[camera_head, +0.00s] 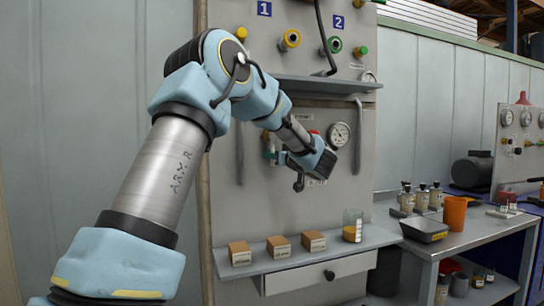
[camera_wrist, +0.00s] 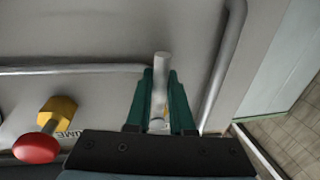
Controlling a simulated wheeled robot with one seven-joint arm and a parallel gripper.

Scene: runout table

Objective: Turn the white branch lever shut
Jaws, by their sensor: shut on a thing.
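The white branch lever (camera_wrist: 161,68) shows in the wrist view as a pale rod pointing up the picture, between the two green fingers of my gripper (camera_wrist: 160,82). The fingers are shut on it, and its end sticks out beyond the fingertips. The lower part of the lever is partly hidden by the fingers and the gripper body. In the head view my gripper (camera_head: 299,184) is at the grey panel, below and left of the round gauge; the lever cannot be made out there.
A red knob (camera_wrist: 36,149) on a yellow fitting (camera_wrist: 58,112) stands left of my gripper. Grey pipes (camera_wrist: 75,70) run along the panel close by. A gauge (camera_head: 339,134) is right of my wrist. Below, a shelf (camera_head: 300,258) bears small boxes and a beaker (camera_head: 352,225).

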